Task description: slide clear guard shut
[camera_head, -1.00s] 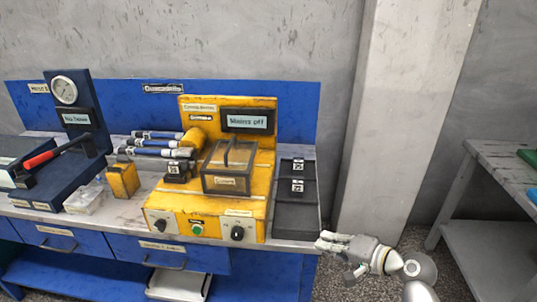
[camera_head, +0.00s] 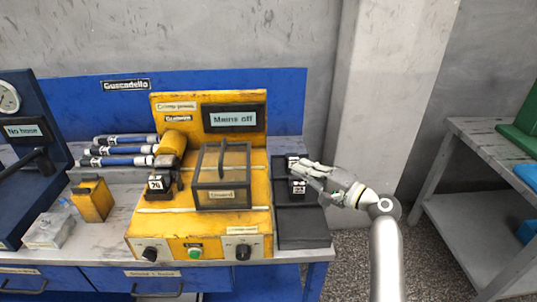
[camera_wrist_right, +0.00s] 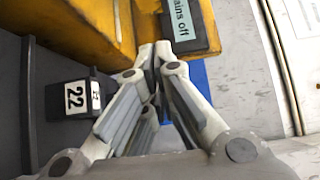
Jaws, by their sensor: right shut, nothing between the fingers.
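The clear guard (camera_head: 222,178) is a see-through box with a dark frame and a top handle. It sits on the yellow crimping press (camera_head: 160,222), right of a black block marked 26 (camera_head: 158,184). My right gripper (camera_head: 295,163) is to the right of the guard, over the dark tray, apart from the guard. Its fingers are closed together and empty. In the right wrist view the fingertips (camera_wrist_right: 155,50) meet near the yellow press body (camera_wrist_right: 85,30); the guard cannot be made out there. My left gripper is not in view.
A dark tray (camera_head: 303,230) right of the press holds blocks, one marked 22 (camera_wrist_right: 75,97). The press display (camera_head: 234,118) reads "Mains off". A grey side table (camera_head: 480,150) stands right.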

